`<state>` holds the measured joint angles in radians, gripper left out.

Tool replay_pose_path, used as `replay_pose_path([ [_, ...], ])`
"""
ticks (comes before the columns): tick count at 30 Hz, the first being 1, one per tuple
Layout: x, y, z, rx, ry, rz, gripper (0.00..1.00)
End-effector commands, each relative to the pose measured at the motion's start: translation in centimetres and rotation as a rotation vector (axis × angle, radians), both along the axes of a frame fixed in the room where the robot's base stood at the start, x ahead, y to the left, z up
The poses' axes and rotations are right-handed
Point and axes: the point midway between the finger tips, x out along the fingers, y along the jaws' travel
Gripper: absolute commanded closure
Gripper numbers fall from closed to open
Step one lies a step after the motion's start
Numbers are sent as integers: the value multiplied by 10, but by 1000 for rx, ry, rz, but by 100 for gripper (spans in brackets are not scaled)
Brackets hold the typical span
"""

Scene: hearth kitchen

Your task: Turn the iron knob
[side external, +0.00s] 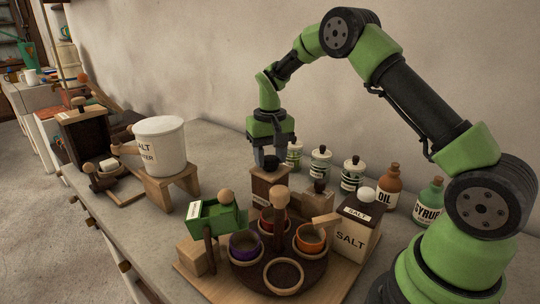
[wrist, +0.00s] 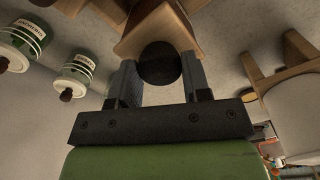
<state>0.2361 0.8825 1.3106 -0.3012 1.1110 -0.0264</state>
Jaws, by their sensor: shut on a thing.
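The iron knob (side external: 271,162) is dark and round and sits on top of a wooden box (side external: 268,186) on the counter. My gripper (side external: 270,154) points straight down over the box, with its fingers on either side of the knob. In the wrist view the knob (wrist: 159,64) lies between my two grey fingers, and my gripper is shut on it. The box (wrist: 142,36) shows just beyond the knob. The fingers hide part of the knob's sides, and no marking on it can be made out.
A round dark tray (side external: 250,277) with several bowls, a green scoop-like box (side external: 212,219) and a salt box (side external: 352,230) stand close in front. Striped jars (side external: 320,162) and an oil bottle (side external: 388,188) line the wall. A white salt tub (side external: 160,145) stands left.

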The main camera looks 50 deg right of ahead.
Motion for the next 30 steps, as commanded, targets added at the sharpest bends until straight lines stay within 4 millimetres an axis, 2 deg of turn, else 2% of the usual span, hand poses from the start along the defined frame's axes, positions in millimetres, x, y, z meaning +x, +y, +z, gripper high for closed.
replay_pose_path([
  [6, -1, 1, 1, 2, 2, -190, 80],
  [15, -1, 0, 1, 2, 2, -380, 80],
  [30, -1, 0, 1, 2, 2, -476, 80],
])
